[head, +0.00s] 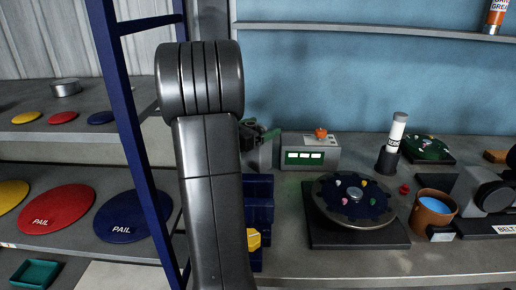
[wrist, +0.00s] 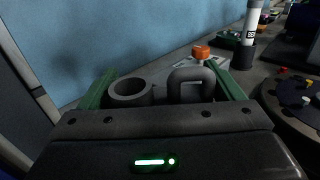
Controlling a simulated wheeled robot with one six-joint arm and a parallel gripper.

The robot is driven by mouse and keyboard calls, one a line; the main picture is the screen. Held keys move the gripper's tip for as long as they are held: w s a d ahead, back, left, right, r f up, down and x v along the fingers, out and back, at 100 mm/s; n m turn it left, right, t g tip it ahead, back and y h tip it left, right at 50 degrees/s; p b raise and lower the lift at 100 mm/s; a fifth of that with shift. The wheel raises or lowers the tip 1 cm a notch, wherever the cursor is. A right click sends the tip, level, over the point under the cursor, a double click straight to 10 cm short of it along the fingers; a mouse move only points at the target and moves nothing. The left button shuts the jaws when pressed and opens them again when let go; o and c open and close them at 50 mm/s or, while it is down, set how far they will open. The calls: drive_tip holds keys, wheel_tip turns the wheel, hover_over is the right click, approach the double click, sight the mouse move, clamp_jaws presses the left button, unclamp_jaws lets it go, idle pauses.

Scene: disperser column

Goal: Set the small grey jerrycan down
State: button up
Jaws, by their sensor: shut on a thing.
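The small grey jerrycan (wrist: 131,94) is between the green fingers of my gripper (wrist: 163,88) in the wrist view. Its round open neck is at the left and its looped handle at the right. My gripper is shut on it. In the head view my gripper (head: 261,132) is mostly behind my arm, with green finger parts showing left of the scale-like box. A grey patch of the jerrycan (head: 265,155) shows just below. The can's lower part is hidden, so I cannot tell whether its base touches the bench.
A grey box with a lit green display (head: 318,152) and an orange knob stands close right of the jerrycan. A dark turntable (head: 350,222), a white-and-black cylinder (head: 392,145) and a brown pot (head: 432,212) stand further right. Blue bins (head: 258,205) are below the gripper. A blue upright (head: 125,110) is at left.

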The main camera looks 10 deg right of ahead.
drive_tip(key=shift+f, duration=2.3)
drive_tip(key=shift+f, duration=0.2)
drive_tip(key=o, duration=1.2)
drive_tip(key=shift+r, duration=0.1)
drive_tip(key=shift+r, duration=0.15)
drive_tip(key=b+v, duration=0.1)
drive_tip(key=v, duration=1.1)
